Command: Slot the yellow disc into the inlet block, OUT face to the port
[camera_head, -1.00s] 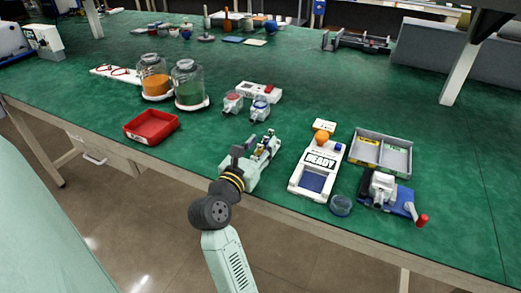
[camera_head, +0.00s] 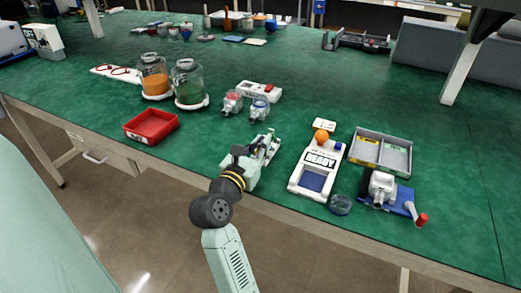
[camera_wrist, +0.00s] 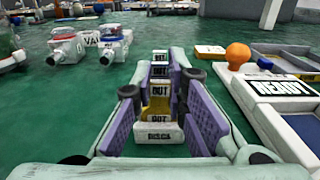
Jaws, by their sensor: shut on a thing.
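In the wrist view my gripper (camera_wrist: 158,112) has its purple pads closed around a yellow piece (camera_wrist: 158,104), apparently the yellow disc. White plates lettered OUT lie before and behind it in a row between the fingers. The edges of the disc are hidden by the pads and plates, and I cannot tell whether it is clear of them. In the head view my gripper (camera_head: 262,148) is low over the bench's front part, and its own links hide the disc. I cannot tell for sure which thing is the inlet block.
A white READY box (camera_head: 315,172) with an orange ball (camera_head: 321,136) stands right of my gripper. Beyond it are a divided grey tray (camera_head: 380,146) and a cranked pump (camera_head: 383,187). Two small canisters (camera_head: 232,101) stand behind. A red tray (camera_head: 151,126) lies left, with clear green bench between.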

